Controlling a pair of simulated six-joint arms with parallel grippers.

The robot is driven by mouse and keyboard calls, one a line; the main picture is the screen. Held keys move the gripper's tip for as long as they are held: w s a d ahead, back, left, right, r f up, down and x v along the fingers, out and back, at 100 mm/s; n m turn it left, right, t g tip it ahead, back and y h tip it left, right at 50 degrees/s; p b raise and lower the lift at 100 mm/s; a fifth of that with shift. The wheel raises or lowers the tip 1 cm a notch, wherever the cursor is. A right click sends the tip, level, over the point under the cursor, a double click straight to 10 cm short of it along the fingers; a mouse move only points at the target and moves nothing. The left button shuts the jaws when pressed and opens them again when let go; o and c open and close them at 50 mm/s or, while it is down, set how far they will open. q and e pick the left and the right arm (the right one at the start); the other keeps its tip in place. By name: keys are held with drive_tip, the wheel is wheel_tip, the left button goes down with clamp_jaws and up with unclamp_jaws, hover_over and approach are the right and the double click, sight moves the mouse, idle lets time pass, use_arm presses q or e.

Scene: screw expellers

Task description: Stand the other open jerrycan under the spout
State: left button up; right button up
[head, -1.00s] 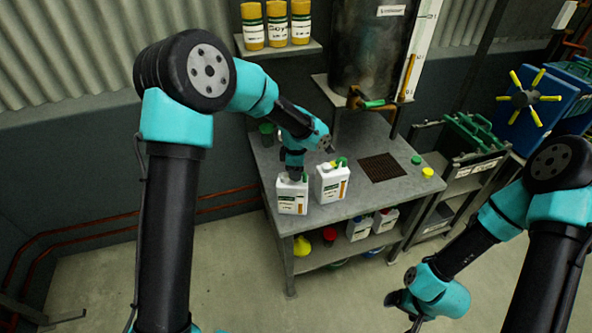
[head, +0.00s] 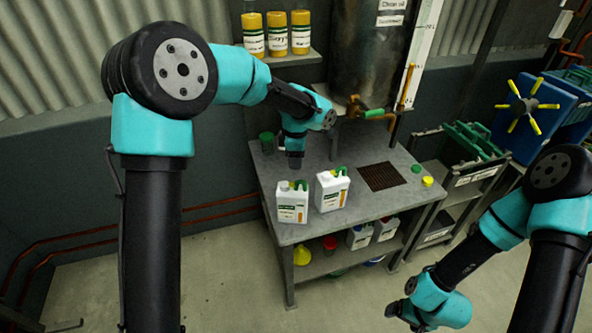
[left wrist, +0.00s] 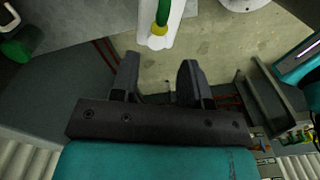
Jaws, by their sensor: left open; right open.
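The brass spout (head: 376,114) hangs from the dark tank, above and behind the grate (head: 382,177). Neither can is on the grate. My left gripper (head: 294,162) is open and empty, above and just behind the left jerrycan. Its fingers (left wrist: 160,85) show apart in the left wrist view, with a jerrycan (left wrist: 158,35) beyond them. My right gripper (head: 403,312) is open, low at the right, away from the table.
A green cap (head: 416,168) and a yellow cap (head: 428,181) lie right of the grate. A dark green container (head: 267,143) stands at the table's back left. Several yellow-topped containers (head: 277,35) sit on the wall shelf. More containers (head: 360,237) are on the lower shelf.

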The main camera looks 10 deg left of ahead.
use_arm(q)
drive_tip(key=shift+r, duration=1.75)
drive_tip(key=shift+f, duration=0.15)
